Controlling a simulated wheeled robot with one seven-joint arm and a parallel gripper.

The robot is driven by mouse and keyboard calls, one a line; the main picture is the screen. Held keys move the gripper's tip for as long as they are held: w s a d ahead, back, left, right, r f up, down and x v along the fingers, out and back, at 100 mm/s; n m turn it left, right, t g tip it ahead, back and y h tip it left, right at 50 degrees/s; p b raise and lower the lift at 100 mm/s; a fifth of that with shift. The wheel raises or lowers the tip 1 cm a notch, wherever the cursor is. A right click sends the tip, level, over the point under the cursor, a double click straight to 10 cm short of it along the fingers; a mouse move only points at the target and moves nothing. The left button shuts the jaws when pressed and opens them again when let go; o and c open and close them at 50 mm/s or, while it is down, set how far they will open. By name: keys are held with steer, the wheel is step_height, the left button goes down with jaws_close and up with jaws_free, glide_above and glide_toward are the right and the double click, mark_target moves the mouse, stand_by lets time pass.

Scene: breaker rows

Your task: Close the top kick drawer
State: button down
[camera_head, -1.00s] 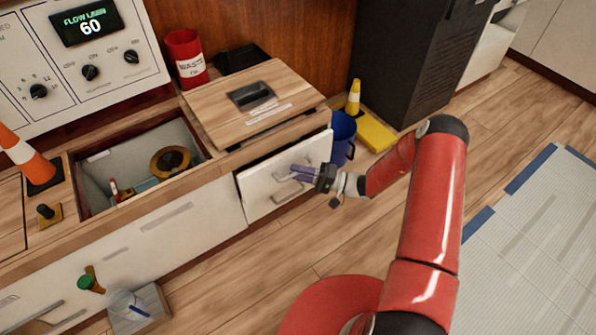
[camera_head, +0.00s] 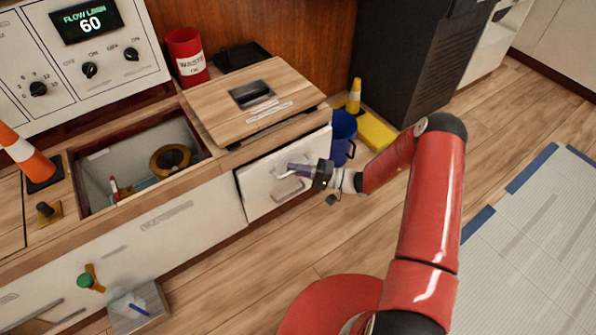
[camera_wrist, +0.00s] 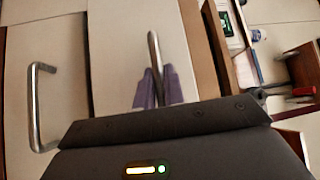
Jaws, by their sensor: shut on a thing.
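The top kick drawer (camera_head: 258,178) is a white front at the right end of the low cabinet, under the wooden counter edge. Its metal bar handle (camera_wrist: 154,50) stands between my purple fingers in the wrist view. My gripper (camera_head: 294,169) is shut on this handle, fingertips close to the white front; it also shows in the wrist view (camera_wrist: 158,88). A second handle (camera_wrist: 36,105) on the panel below is free. A dark line runs between the drawer front and the counter; I cannot tell how far the drawer stands out. Its inside is hidden.
A wooden lid with a dark recess (camera_head: 220,112) lies on the counter above. An open bin (camera_head: 100,185) is to its left.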

steer(key=w+a, duration=0.1)
steer(key=w+b, duration=0.1)
steer(key=shift+w+a, duration=0.35)
steer(key=c, duration=1.5)
jaws_free()
steer(key=shift+f, duration=0.1)
steer(key=r+v, duration=0.1)
steer(key=v, duration=0.6)
steer(key=shift+d+f+b, duration=0.4)
steer(key=shift+f, duration=0.05)
steer(key=shift+s, duration=0.1)
